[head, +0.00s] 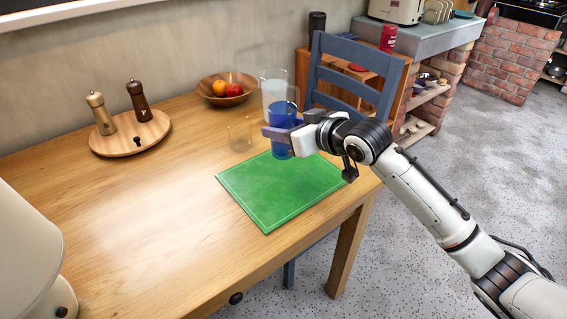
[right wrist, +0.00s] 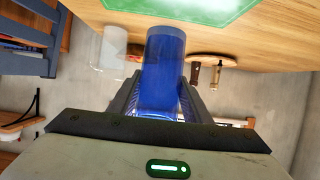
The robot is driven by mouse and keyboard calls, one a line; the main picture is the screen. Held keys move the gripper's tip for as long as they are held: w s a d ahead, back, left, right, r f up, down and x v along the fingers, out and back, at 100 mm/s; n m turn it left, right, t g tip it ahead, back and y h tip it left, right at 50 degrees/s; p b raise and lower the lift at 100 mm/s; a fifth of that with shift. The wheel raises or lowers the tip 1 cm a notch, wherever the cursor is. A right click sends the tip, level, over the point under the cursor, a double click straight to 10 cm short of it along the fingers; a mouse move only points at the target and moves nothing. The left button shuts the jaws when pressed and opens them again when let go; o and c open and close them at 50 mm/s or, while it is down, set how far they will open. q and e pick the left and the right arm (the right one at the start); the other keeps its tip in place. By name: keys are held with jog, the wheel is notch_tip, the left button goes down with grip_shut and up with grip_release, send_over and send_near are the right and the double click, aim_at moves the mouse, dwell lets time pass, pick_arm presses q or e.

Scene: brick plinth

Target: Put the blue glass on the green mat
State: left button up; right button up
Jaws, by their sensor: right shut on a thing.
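The blue glass (head: 281,117) is upright in my right gripper (head: 283,134), over the back edge of the green mat (head: 265,196) in the head view. I cannot tell whether its base touches the mat. In the right wrist view the blue glass (right wrist: 165,70) sits between the two fingers, and part of the green mat (right wrist: 195,8) shows at the top edge. The right gripper is shut on the glass. The mat lies flat on the table and is otherwise bare. My left gripper is not in view.
A clear glass (head: 240,134) stands left of the blue glass, and a clear pitcher (head: 268,84) stands close behind it. A fruit bowl (head: 225,97) and a round board (head: 112,147) with two mills are farther left. A blue chair (head: 345,50) stands behind.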

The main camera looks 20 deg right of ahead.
aim_at(283, 154)
notch_tip(283, 154, down, 7)
jog(key=shift+f+b, duration=0.2)
jog(key=shift+b, duration=0.25)
jog(key=shift+f, duration=0.1)
jog(key=o, duration=1.2)
jog(key=shift+f, duration=0.1)
jog(key=p+v, duration=0.1)
jog(key=v, duration=1.1)
jog(key=shift+r, duration=0.2)
